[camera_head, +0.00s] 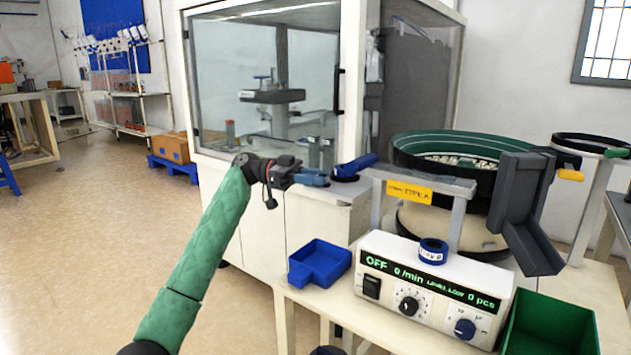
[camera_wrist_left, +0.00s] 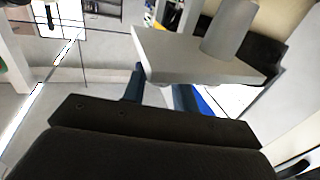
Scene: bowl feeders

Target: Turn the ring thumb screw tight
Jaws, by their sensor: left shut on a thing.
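My left gripper (camera_head: 315,178) reaches in from the left at the front edge of the cabinet. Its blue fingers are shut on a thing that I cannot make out. A dark blue handle-like part (camera_head: 357,165) with a black base lies just right of the fingertips. In the left wrist view, a grey plate (camera_wrist_left: 190,58) with a grey cylinder on it hides the fingertips. I cannot tell for sure which part is the ring thumb screw. A black ring (camera_head: 600,139) on a post stands at the far right, with a yellow knob (camera_head: 570,175) near it.
A control box (camera_head: 435,290) reading OFF stands on the bench, with a blue ring on top. A blue bin (camera_head: 320,263) and a green bin (camera_head: 548,325) flank it. The bowl feeder (camera_head: 445,150) and a dark chute (camera_head: 525,210) stand behind. Open floor lies left.

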